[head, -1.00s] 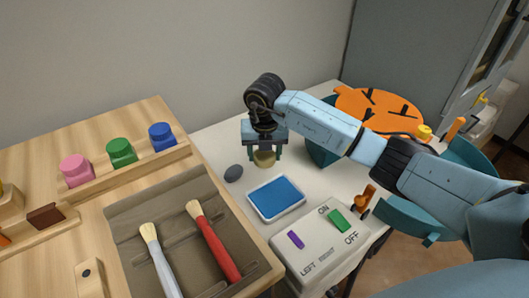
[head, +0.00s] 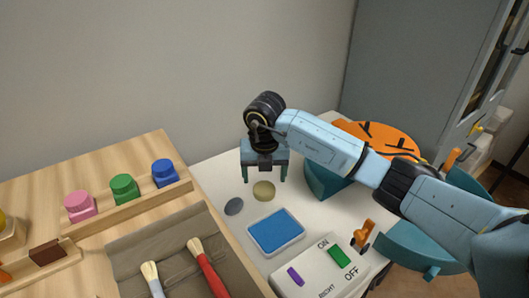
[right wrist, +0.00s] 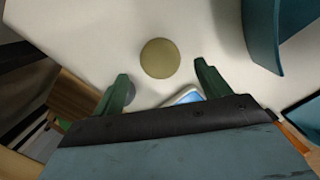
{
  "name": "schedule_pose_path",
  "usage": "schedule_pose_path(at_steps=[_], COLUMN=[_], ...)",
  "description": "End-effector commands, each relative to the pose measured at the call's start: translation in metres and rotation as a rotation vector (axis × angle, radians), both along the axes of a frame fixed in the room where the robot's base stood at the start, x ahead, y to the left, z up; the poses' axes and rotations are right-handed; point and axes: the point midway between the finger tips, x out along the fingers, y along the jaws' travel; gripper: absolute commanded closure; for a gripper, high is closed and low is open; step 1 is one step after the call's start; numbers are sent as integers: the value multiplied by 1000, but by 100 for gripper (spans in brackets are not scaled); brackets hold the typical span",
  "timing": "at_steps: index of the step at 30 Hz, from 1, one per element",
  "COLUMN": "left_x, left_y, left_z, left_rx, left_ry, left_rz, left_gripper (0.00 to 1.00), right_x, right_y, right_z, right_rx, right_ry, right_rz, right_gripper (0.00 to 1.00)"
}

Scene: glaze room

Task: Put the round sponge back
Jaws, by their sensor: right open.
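The round sponge (head: 264,191) is a small pale yellow-olive disc lying flat on the white table, behind the blue pad in its white tray (head: 276,231). My right gripper (head: 264,174) is open, pointing down, with its green fingers above and around the sponge's far side. In the right wrist view the sponge (right wrist: 160,58) lies just beyond and between the two open fingertips (right wrist: 161,73), with nothing held. The gap in height is hard to judge. My left gripper is not in view.
A dark grey oval piece (head: 234,206) lies left of the sponge. The switch box (head: 321,266) stands in front, and an orange-topped wheel in a teal basin (head: 380,138) stands right. Pink, green and blue jars (head: 123,188) and brushes (head: 205,262) sit on the wooden bench at left.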

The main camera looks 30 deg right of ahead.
Motion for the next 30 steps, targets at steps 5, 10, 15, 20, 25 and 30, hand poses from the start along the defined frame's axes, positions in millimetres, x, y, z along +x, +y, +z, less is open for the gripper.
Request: schedule_pose_path(at_steps=[5,10,15,20,25,30], left_x=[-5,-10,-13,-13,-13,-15], left_y=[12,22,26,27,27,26], left_z=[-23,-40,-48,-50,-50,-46], left_rx=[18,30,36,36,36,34], left_ry=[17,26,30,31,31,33], left_rz=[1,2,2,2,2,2], left_gripper=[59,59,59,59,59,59], right_x=[-3,-6,-8,-8,-8,-8], right_y=[2,3,4,4,4,4], right_z=[38,61,72,73,73,83], right_rx=[-1,-1,0,0,0,0], right_ry=[-2,0,0,1,1,1], right_rz=[1,1,0,0,0,0], right_gripper=[24,24,24,24,24,24])
